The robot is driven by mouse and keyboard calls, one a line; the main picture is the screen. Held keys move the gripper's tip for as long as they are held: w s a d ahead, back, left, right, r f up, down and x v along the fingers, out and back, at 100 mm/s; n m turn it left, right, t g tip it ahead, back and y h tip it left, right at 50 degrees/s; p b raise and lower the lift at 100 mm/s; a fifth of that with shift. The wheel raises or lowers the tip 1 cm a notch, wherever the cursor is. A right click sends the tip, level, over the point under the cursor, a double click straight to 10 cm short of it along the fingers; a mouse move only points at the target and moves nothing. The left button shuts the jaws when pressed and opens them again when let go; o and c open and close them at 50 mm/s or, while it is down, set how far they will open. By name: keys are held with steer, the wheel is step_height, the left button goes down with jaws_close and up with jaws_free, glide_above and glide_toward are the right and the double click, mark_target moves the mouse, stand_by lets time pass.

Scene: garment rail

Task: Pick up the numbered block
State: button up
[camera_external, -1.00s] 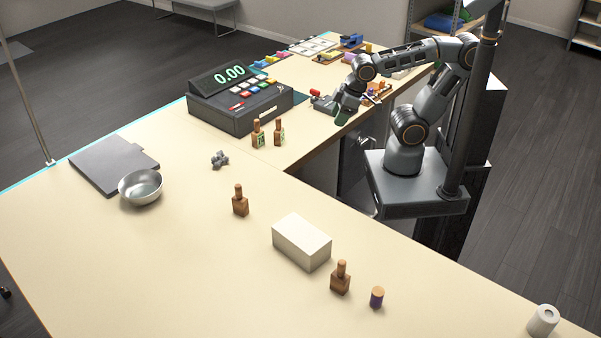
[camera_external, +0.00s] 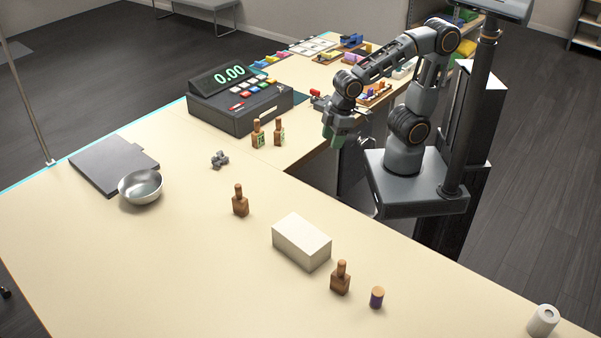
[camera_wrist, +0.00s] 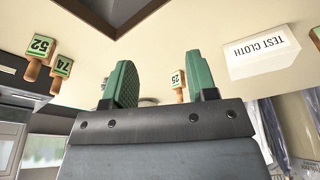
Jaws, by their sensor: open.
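Several brown wooden blocks with knob handles stand on the counter; green number labels show in the wrist view. A block mid-counter (camera_external: 240,204) looks like the one labelled 25 (camera_wrist: 178,80). Another block (camera_external: 340,280) stands beyond the white box; its number is hidden. My gripper (camera_external: 333,140) has green fingers, apart and empty (camera_wrist: 162,82). It is near the counter's inner corner, right of the pair, touching no block.
The white box (camera_external: 302,242), marked TEST CLOTH (camera_wrist: 262,52), lies mid-counter near a purple cylinder (camera_external: 377,297). A metal bowl (camera_external: 140,187), a grey board (camera_external: 113,165) and a small grey object (camera_external: 220,160) are left. Bare counter lies between.

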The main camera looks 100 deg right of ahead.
steer(key=w+a+n+g, duration=0.1)
steer(key=w+a+n, duration=0.3)
steer(key=a, duration=1.4)
steer(key=m, duration=0.7)
glide_toward(342, 262)
steer(key=shift+h, duration=0.4)
steer(key=f, duration=0.6)
steer(key=shift+w+a+f+p, duration=0.2)
steer(key=shift+w+a+p, duration=0.1)
steer(key=shift+w+a, duration=0.1)
steer(key=shift+w+d+f+p, duration=0.1)
steer(key=shift+f+p, duration=0.2)
steer(key=shift+f, duration=0.65)
steer(key=shift+w+a+f+p, duration=0.15)
steer(key=shift+f+p, duration=0.1)
steer(key=shift+f, duration=0.75)
steer(key=shift+w+d+f+p, duration=0.15)
steer(key=shift+f+p, duration=0.15)
steer(key=shift+f, duration=0.65)
steer(key=shift+c, duration=0.2)
jaws_close()
